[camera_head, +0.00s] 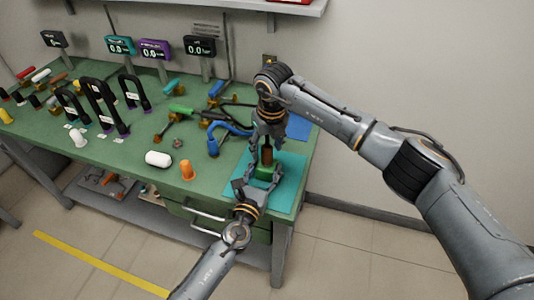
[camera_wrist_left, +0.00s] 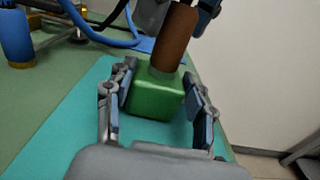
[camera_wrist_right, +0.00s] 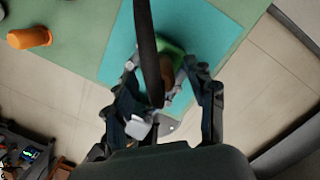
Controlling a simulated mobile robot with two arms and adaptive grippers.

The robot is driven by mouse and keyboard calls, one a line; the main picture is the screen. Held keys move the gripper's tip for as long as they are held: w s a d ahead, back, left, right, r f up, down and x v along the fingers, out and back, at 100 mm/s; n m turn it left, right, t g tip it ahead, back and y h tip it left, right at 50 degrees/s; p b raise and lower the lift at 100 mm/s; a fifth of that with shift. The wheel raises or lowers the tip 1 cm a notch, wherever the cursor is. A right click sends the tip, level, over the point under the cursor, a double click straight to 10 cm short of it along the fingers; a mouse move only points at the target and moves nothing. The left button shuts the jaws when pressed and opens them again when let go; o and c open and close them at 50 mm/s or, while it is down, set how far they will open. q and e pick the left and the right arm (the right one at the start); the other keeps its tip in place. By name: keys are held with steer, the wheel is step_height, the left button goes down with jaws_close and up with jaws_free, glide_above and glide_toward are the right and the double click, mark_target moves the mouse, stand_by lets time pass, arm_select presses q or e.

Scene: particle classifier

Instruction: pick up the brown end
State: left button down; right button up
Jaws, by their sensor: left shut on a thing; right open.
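The brown end (camera_head: 267,157) is a brown cylinder standing upright out of a green block (camera_head: 263,174). In the left wrist view, the brown end (camera_wrist_left: 174,40) leans slightly on top of the green block (camera_wrist_left: 155,100). My left gripper (camera_head: 258,178) is shut on the green block, one finger on each side, over a teal mat. My right gripper (camera_head: 267,146) is open and comes down from above, its fingers around the upper part of the brown end. In the right wrist view, a dark strip partly hides the brown end (camera_wrist_right: 167,70); contact cannot be told.
The teal mat (camera_head: 293,188) lies at the right end of the green bench. Black U-shaped pieces (camera_head: 101,102) stand further left. Free floor lies beyond the bench's right edge.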

mark_target(267, 146)
steer(key=shift+f, duration=0.15)
jaws_close()
steer(key=shift+r, duration=5.05)
